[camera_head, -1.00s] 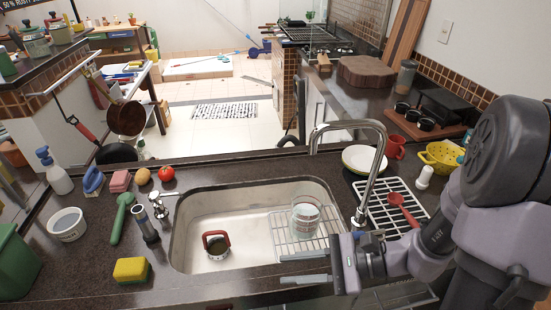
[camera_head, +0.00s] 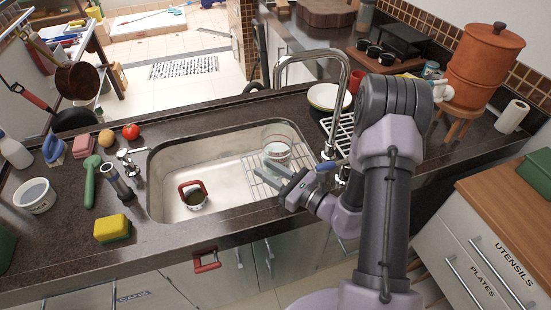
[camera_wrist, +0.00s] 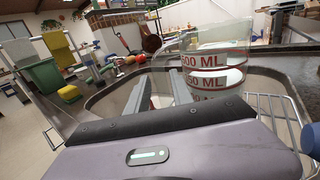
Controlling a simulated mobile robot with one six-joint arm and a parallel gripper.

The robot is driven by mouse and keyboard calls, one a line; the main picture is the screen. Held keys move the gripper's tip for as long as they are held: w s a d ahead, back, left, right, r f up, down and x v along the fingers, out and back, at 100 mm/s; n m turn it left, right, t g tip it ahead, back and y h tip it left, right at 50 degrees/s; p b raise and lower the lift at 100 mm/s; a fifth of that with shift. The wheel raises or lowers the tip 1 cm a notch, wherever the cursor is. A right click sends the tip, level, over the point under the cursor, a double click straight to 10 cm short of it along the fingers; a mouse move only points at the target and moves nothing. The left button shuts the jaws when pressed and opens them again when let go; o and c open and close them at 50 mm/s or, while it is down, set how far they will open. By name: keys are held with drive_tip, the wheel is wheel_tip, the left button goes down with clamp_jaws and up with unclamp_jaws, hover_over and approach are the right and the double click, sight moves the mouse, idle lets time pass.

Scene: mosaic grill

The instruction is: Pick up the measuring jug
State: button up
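The measuring jug (camera_head: 277,148) is clear with red markings and stands upright on the wire rack at the right end of the sink. In the wrist view the jug (camera_wrist: 222,70) shows large "ML" lettering, to the right of the fingers and overlapping the right finger in the picture. My gripper (camera_head: 279,177) is at the sink's right front part, just in front of the jug. In the wrist view my gripper (camera_wrist: 160,88) has its two fingers apart with nothing between them. Whether the right finger touches the jug cannot be told.
The sink (camera_head: 170,163) holds a red-handled item (camera_head: 193,195) on its left floor. The tall faucet (camera_head: 345,100) rises close behind and right of the jug. The wire rack (camera_head: 255,172) lies under it. A yellow sponge (camera_head: 112,228) and a green brush (camera_head: 90,180) lie on the left counter.

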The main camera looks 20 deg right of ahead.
drive_tip(key=x, duration=0.4)
drive_tip(key=shift+w+a+f+b, duration=0.1)
drive_tip(key=shift+w+f+b, duration=0.05)
drive_tip(key=shift+w+b, duration=0.2)
drive_tip(key=shift+s, duration=0.1)
clamp_jaws()
idle(0.8)
